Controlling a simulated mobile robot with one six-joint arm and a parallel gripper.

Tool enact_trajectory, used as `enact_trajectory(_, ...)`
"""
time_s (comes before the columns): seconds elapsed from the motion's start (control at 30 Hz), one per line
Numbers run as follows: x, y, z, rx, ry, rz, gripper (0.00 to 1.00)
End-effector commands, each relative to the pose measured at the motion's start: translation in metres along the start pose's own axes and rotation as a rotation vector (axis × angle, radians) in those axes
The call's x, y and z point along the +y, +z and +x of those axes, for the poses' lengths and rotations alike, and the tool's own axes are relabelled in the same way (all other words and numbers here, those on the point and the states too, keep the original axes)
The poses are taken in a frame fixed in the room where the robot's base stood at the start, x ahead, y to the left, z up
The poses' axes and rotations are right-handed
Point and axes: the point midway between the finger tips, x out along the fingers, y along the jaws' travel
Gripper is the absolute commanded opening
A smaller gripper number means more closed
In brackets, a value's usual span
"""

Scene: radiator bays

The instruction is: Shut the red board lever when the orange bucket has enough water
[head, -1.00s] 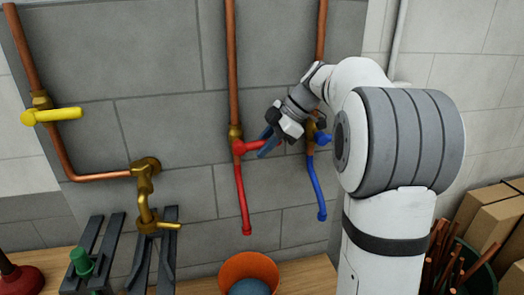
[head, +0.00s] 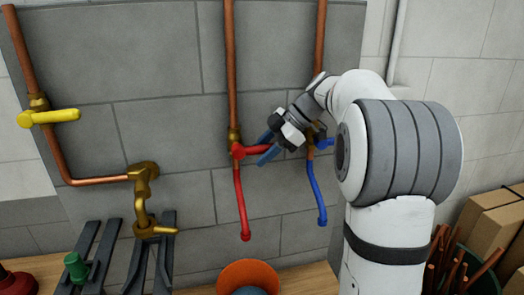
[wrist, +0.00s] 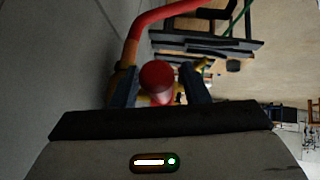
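The red lever (head: 258,149) sits on a brass valve on the board's middle copper pipe and points right, roughly level, across the pipe. My gripper (head: 267,149) is at its free end with a blue finger on either side. In the wrist view the lever's round red end (wrist: 157,75) lies between my two fingers (wrist: 160,88), which look apart with little room beside it. A red spout hose (head: 241,205) hangs from the valve above the orange bucket (head: 236,272). Blue-grey water (head: 249,291) shows in the bucket, cut by the frame's bottom edge. I see no clear stream.
A blue lever (head: 325,143) with a blue hose (head: 316,190) is close right of my gripper. A yellow lever (head: 50,117) and a brass tap (head: 150,229) are at left. Cardboard boxes (head: 490,222) stand at right.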

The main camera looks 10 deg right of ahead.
Motion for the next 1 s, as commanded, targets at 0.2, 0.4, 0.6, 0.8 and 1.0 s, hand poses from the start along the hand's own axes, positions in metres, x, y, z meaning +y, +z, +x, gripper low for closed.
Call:
enact_trajectory(0.2,0.000,0.000,0.000,-0.001,0.000,-0.001,0.43)
enact_trajectory(0.4,0.001,0.000,-0.016,-0.002,0.004,-0.001,0.43)
enact_trajectory(0.6,0.001,0.001,-0.051,-0.001,0.003,0.001,0.43)
enact_trajectory(0.8,0.000,0.000,-0.074,0.000,0.001,0.000,0.43)
enact_trajectory(1.0,0.000,0.000,-0.078,0.000,0.000,0.000,0.43)
